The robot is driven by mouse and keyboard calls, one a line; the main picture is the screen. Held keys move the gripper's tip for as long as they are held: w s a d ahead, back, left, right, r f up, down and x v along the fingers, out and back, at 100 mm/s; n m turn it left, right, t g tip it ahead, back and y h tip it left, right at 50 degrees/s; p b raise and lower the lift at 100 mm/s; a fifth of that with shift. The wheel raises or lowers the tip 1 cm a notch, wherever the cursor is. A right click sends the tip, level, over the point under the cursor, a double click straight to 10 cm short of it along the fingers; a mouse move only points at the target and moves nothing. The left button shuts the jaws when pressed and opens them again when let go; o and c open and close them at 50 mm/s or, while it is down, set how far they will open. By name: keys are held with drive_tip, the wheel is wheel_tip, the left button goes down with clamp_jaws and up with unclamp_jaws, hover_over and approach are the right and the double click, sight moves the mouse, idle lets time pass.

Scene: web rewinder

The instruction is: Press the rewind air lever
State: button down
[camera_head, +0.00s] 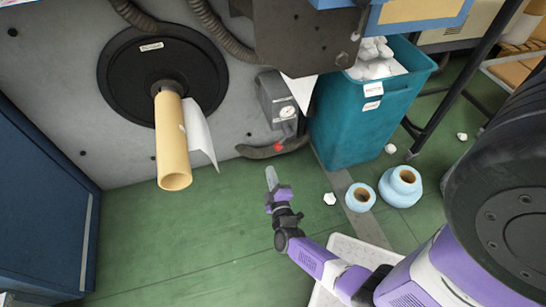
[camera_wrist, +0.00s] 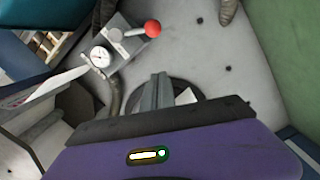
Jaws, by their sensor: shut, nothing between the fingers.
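The air lever's red knob (camera_head: 278,147) shows low on the machine face in the head view, below a grey box (camera_head: 276,95) with a round white gauge (camera_head: 287,112). In the wrist view the red ball knob (camera_wrist: 153,28) stands on a short metal arm (camera_wrist: 129,33) beside the gauge (camera_wrist: 100,57), at the upper left. My gripper (camera_head: 270,174) is shut and empty, in front of and a little below the knob in the head view. In the wrist view the closed fingers (camera_wrist: 162,88) point towards the machine face, with the knob above them. They look apart from the knob.
A teal bin (camera_head: 345,125) full of white scraps stands right of the gauge box. A tan core (camera_head: 172,145) juts from the black disc (camera_head: 130,75) at left. A dark hose (camera_head: 258,153) runs by the knob. Two blue rolls (camera_head: 402,187) sit on the green floor.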

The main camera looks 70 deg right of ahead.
sight(281, 143)
drive_tip(key=shift+w+d, duration=0.1)
drive_tip(key=w+d+f+b, duration=0.2)
drive_tip(key=w+d+b, duration=0.1)
drive_tip(key=d+b, duration=0.4)
drive_tip(key=shift+w+d, duration=0.25)
drive_tip(key=shift+d, duration=1.55)
drive_tip(key=shift+f, duration=0.1)
